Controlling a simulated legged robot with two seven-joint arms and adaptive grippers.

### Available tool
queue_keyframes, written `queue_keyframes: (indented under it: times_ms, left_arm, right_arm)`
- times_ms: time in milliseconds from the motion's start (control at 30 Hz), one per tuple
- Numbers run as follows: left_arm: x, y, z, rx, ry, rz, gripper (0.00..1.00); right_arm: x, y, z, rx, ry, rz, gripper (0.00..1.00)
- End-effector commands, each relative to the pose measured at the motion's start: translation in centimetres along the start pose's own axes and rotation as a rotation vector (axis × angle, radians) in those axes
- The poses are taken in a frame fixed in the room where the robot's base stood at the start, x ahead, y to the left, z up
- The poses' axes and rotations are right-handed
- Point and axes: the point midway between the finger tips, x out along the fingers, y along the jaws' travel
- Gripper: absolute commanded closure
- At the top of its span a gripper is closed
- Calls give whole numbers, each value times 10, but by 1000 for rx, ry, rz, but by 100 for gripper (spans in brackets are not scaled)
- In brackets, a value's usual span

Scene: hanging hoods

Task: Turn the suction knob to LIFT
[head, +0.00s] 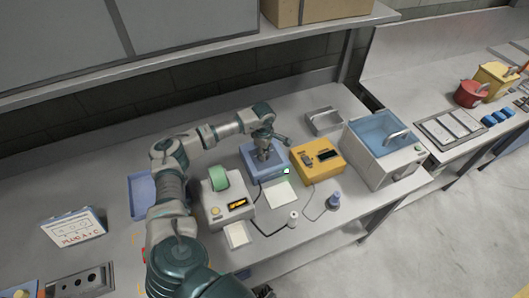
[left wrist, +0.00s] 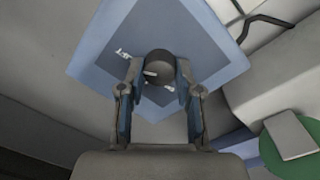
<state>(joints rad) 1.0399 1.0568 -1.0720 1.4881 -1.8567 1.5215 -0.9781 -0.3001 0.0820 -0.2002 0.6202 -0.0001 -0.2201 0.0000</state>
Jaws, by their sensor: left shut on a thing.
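The suction knob (left wrist: 160,64) is a dark round knob with a pale mark on its left side, on top of a blue box (left wrist: 222,62). In the head view this blue box (head: 252,168) stands mid-bench with a green light on its right corner. Small white labels lie to the left of the knob (left wrist: 122,54) and below it, too small to read surely. My left gripper (left wrist: 160,76) is shut on the knob, a finger on either side. In the head view my left gripper (head: 264,152) comes down on the box and hides the knob. My right gripper is not in view.
A water bath (head: 385,146) is farther right. A shelf (head: 200,58) overhangs the back.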

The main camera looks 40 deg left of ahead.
Motion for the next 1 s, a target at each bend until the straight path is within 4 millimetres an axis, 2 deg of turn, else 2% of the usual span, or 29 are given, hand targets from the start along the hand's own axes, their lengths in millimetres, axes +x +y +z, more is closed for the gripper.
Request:
queue_keyframes:
  times_ms: [167, 200, 300, 667, 767, 1000]
  left_arm:
    - [3, -2, 1, 3, 1, -6, 100]
    - [3, -2, 1, 2, 1, -6, 61]
    - [3, -2, 1, 2, 1, -5, 41]
    - [-5, -1, 1, 0, 1, 1, 41]
    - [-19, 0, 1, -1, 1, 1, 41]
    - [-72, 1, 1, 0, 0, 1, 41]
  right_arm:
    - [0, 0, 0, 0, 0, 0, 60]
    - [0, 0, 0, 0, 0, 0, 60]
    - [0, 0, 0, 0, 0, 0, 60]
    - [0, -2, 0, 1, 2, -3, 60]
    - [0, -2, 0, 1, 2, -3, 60]
    - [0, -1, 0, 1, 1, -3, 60]
